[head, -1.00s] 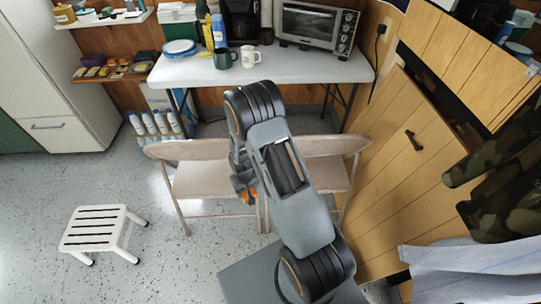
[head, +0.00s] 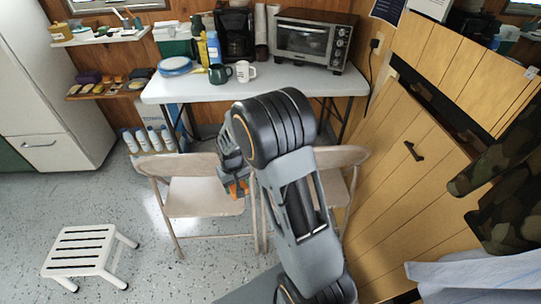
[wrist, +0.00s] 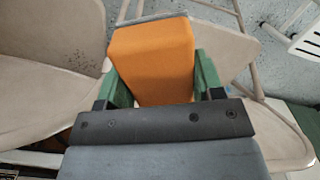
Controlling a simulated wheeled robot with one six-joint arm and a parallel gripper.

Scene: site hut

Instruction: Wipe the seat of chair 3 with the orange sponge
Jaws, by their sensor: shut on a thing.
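My gripper (head: 236,179) is shut on the orange sponge (wrist: 152,62). In the wrist view the sponge sits between the green fingers, and in the head view only a small orange part (head: 238,189) shows. Two beige folding chairs stand side by side: the left chair (head: 195,200) and the right chair (head: 340,190), which is partly hidden by my arm. No number shows, so I cannot tell which is chair 3. My gripper is over the right part of the left chair. I cannot tell whether the sponge touches its seat.
A white table (head: 190,91) with a toaster oven (head: 305,43), mugs and a coffee maker stands behind the chairs. A white slatted stool (head: 85,250) is at the lower left. Several bottles (head: 148,140) stand near the table's left leg. A wooden door (head: 410,180) is on the right.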

